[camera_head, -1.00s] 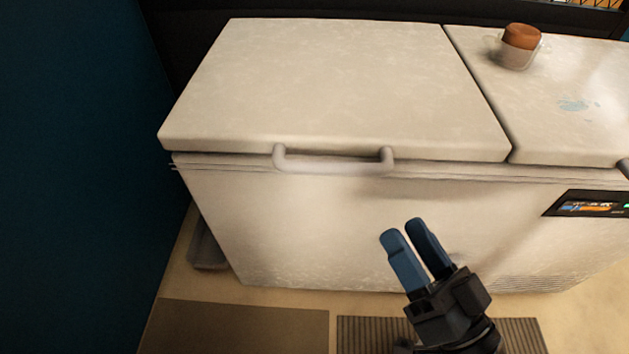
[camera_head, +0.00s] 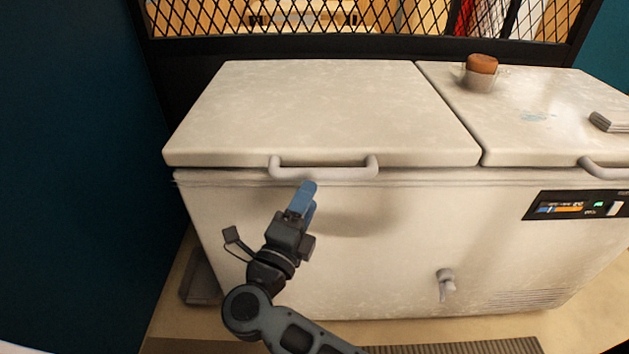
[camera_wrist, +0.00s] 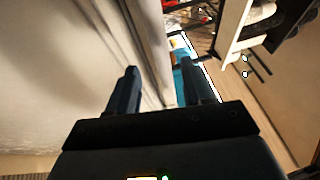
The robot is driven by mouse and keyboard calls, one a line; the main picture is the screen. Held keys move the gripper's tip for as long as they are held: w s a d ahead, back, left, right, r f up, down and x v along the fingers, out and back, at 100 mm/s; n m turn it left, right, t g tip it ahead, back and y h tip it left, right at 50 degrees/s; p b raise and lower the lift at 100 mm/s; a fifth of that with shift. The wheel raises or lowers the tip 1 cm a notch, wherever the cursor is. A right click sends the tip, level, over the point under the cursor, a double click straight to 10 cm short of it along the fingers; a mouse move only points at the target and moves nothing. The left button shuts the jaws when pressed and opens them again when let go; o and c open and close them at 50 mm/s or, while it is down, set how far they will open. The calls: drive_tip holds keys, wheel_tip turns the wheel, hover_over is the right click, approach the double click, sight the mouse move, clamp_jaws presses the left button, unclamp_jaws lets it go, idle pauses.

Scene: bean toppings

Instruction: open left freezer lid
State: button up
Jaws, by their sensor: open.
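The left freezer lid (camera_head: 330,110) is white and lies shut on the chest freezer (camera_head: 400,240) in the head view. Its grey bar handle (camera_head: 325,173) sticks out from the lid's front edge. My gripper (camera_head: 305,190), with blue fingers, is just below the handle's left half, pointing up towards it; I cannot tell whether it touches. In the wrist view my gripper (camera_wrist: 158,85) is open, its two fingers apart. A pale vertical strip (camera_wrist: 152,50), perhaps the handle or lid edge, shows between the fingers. Nothing is clearly held.
The right lid (camera_head: 535,115) carries a cup with a brown top (camera_head: 481,72) and a small grey stack (camera_head: 610,121). A control panel (camera_head: 575,205) and a tap (camera_head: 446,284) are on the freezer front. A dark blue wall (camera_head: 70,180) stands close on the left.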

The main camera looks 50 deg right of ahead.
sight(321, 174)
drive_tip(key=shift+p+x, duration=0.35)
drive_tip(key=shift+x, duration=3.5)
clamp_jaws()
